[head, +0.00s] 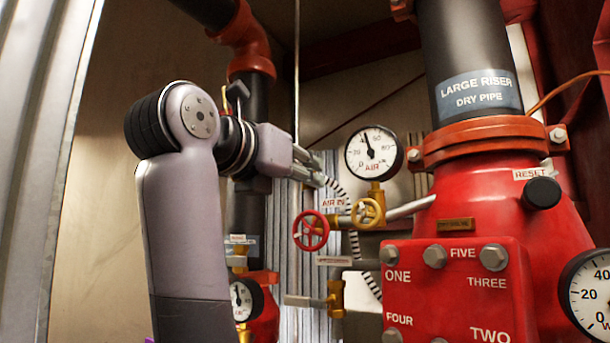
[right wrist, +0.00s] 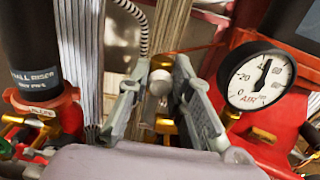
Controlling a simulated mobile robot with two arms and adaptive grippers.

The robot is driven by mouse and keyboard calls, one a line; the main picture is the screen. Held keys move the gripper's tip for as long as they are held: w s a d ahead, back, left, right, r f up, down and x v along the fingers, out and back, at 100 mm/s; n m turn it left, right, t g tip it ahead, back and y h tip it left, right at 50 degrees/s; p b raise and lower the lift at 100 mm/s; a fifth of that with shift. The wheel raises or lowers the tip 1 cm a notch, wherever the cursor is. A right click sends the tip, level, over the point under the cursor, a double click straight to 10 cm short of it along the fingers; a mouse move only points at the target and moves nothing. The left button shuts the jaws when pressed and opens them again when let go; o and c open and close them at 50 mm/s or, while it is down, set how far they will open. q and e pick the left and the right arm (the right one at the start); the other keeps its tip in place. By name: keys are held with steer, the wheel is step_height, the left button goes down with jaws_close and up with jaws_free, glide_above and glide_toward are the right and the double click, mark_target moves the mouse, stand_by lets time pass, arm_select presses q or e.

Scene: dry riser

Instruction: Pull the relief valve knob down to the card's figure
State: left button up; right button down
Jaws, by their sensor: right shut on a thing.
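My right gripper (head: 312,166) reaches in from the left at the height of the air gauge, in front of the grey corrugated panel. In the right wrist view its two fingers (right wrist: 161,72) are closed around a small pale round knob (right wrist: 159,84), which looks like the relief valve knob; in the head view the fingers hide it. The air gauge (head: 374,153) is right of the gripper, its needle pointing up and slightly left, near the 40 mark. It also shows in the right wrist view (right wrist: 258,80). I see no card with a figure. My left gripper is out of view.
Below the gripper are a red handwheel (head: 311,230) and a yellow handwheel (head: 367,212). The large red riser body (head: 470,205) with its bolted cover fills the right. A black reset knob (head: 541,193) and a second gauge (head: 592,295) stand farther right.

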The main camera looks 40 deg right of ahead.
steer(key=shift+a+f, duration=0.4)
steer(key=shift+f, duration=0.05)
stand_by(0.7)
